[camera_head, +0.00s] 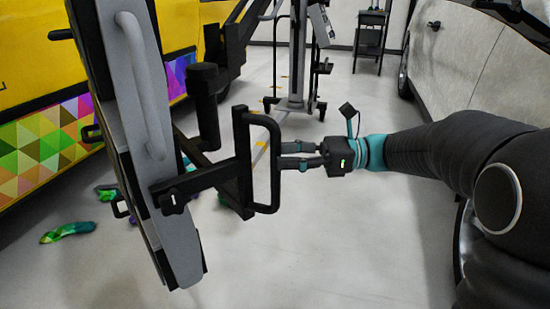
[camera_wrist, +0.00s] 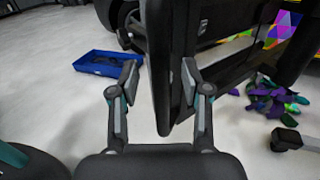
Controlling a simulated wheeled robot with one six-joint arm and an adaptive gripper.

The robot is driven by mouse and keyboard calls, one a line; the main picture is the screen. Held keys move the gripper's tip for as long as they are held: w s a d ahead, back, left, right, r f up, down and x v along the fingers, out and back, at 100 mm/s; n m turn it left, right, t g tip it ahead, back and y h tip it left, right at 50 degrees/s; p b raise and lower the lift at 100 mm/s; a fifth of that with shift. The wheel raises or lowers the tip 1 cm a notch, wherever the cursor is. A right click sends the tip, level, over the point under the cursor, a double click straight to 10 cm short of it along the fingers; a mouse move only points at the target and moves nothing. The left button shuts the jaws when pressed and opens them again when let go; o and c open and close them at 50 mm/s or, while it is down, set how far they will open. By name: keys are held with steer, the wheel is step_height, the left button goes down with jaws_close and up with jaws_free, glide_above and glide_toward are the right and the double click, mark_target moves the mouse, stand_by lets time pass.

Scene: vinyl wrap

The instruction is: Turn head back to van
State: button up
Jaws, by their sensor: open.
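The head is a tall grey and black panel (camera_head: 150,120) with a curved grey handle, standing tilted at left centre of the head view. A black loop handle (camera_head: 274,185) sticks out from its right side on a black bracket. My gripper (camera_head: 290,155) reaches in from the right at this loop. In the wrist view my gripper (camera_wrist: 160,82) is open, with a dark upright bar (camera_wrist: 158,60) between its fingers. Contact cannot be told. The yellow van (camera_head: 35,60) with a colourful triangle-patterned wrap (camera_head: 45,150) stands at the left, partly hidden behind the head.
Colourful scraps (camera_head: 68,232) lie on the floor beside the van. A wheeled stand (camera_head: 297,60) and a small black table (camera_head: 370,35) are behind. A silver vehicle (camera_head: 460,55) is at right. A blue tray (camera_wrist: 95,64) shows in the wrist view. The centre floor is clear.

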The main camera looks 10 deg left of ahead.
steer(key=shift+x, duration=1.3)
steer(key=shift+c, duration=0.2)
jaws_close()
